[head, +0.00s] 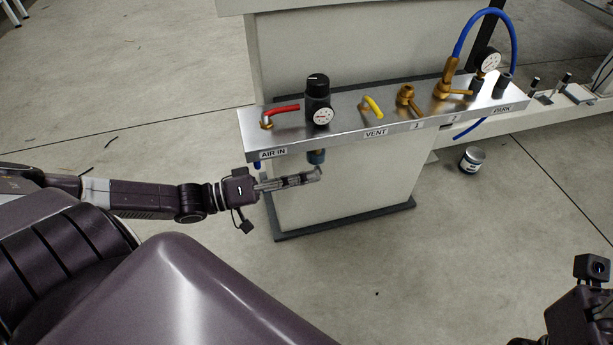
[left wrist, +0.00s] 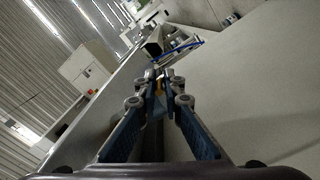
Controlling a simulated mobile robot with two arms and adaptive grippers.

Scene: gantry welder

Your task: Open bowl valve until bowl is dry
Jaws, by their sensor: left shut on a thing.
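The bowl (head: 316,157) is a small blue-grey cup under the metal panel, below the black regulator with its white gauge (head: 322,116). My left gripper (head: 318,174) reaches in from the left, just under the bowl. Its fingers are shut on the bowl valve at the bowl's underside, which they mostly hide in the head view. In the left wrist view a small brass-coloured piece (left wrist: 159,86) shows between the fingertips. I cannot tell how far the valve is turned or whether liquid is in the bowl. Only part of my right arm shows at the lower right, without its fingers.
The panel (head: 345,133) carries a red lever (head: 282,111) by AIR IN, a yellow lever (head: 374,105) by VENT, brass valves and a blue hose (head: 515,45). A small tin (head: 472,160) stands on the floor to the right. Floor in front of the pedestal is clear.

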